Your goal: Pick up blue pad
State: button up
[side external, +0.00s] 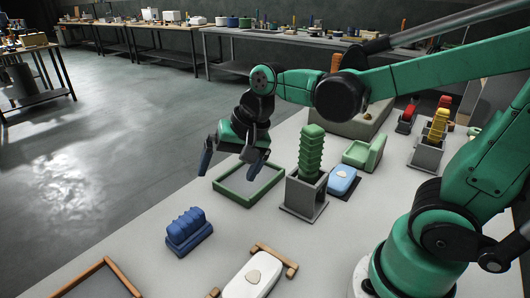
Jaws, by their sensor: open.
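Two blue things could be the blue pad. A light blue rounded pad (343,180) with a pale top lies on a dark base, right of the grey holder. A darker blue ribbed block (187,231) sits on the table at the lower left. My gripper (229,170) is open and empty, pointing down above the far left edge of the table, near the green-rimmed tray. It is apart from both blue things, up and left of the light blue pad and above and beyond the ribbed block.
A green-rimmed tray (222,183) lies below my gripper. A grey holder (301,204) with a tall green ribbed piece (310,150) stands left of the light blue pad. A green seat-shaped block (364,153) is behind it. A white rounded object (252,279) lies in front.

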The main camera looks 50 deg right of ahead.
aim_at(189, 216)
jog(key=w+a+f+m+g+y, duration=0.1)
jog(key=w+f+m, duration=0.1)
jog(key=m, duration=0.1)
jog(key=w+a+f+m+g, duration=0.1)
jog(key=a+f+m, duration=0.1)
jog(key=m, duration=0.1)
jog(key=w+a+f+m+g+y, duration=0.1)
jog(key=w+f+m+g, duration=0.1)
jog(key=f+m, duration=0.1)
jog(key=shift+w+a+m+y, duration=0.3)
jog(key=shift+w+a+m, duration=0.05)
jog(key=shift+m, duration=0.15)
jog(key=shift+a+f, duration=0.1)
jog(key=shift+f, duration=0.1)
jog(key=shift+x, duration=2.75)
jog(key=c, duration=1.4)
